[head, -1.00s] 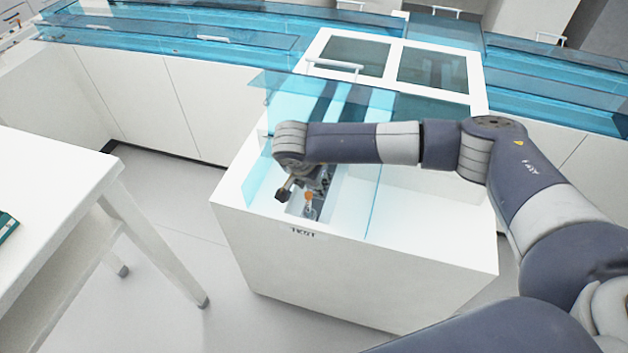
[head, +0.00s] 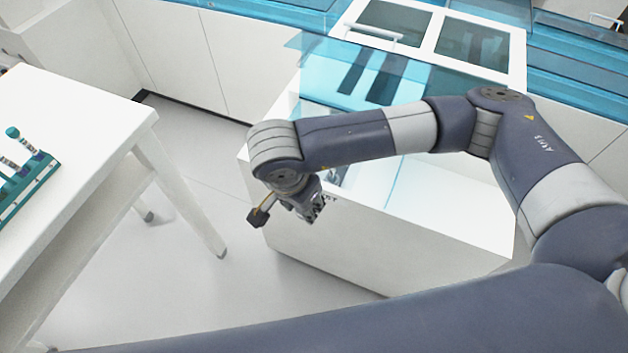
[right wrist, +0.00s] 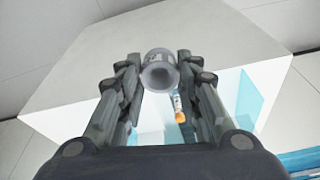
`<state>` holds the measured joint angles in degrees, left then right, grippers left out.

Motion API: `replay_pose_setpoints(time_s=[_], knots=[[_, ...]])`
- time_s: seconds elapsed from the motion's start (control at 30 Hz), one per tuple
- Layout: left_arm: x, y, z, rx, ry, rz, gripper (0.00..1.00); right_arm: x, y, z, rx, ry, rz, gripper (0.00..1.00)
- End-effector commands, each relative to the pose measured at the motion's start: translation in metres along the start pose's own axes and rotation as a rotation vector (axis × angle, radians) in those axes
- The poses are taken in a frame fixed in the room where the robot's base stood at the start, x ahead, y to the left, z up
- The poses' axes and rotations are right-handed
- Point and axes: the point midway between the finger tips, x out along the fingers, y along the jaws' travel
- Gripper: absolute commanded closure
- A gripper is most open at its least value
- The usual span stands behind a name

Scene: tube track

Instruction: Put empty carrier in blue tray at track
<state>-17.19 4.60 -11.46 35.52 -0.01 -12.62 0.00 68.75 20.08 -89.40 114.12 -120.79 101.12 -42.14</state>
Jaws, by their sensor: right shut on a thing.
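My right gripper (head: 313,205) is in front of the white track cabinet's near left corner, over its front edge. In the right wrist view, its fingers are shut on a grey, hollow, ring-topped carrier (right wrist: 160,72); its open top looks empty. In the head view the carrier is hardly visible at the fingers. A teal-blue tray (head: 32,192) lies on the white table at the left, holding tubes with teal caps; the picture edge cuts it off. A tube with an orange cap (right wrist: 180,116) stands in the track, below and apart from the gripper. My left gripper is out of view.
The white track cabinet (head: 345,250) has clear blue panels (head: 345,70) standing on its top. The white table (head: 85,115) is at the left, with open floor (head: 190,190) between it and the cabinet. Blue-covered counters run along the back.

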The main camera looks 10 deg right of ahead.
Motion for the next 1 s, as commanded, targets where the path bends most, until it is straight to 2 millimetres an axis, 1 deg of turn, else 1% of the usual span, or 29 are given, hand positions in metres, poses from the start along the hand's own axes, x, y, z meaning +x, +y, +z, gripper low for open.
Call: replay_pose_setpoints(time_s=[0.1,0.23,1.0], knots=[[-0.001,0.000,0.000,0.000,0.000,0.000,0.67,-0.007,0.002,0.010,-0.001,-0.067,0.013,0.81],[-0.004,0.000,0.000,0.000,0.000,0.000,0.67,-0.016,0.003,0.013,-0.002,-0.102,0.018,0.81],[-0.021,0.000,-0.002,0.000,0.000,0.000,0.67,-0.076,0.002,0.001,-0.004,-0.112,0.020,0.81]])
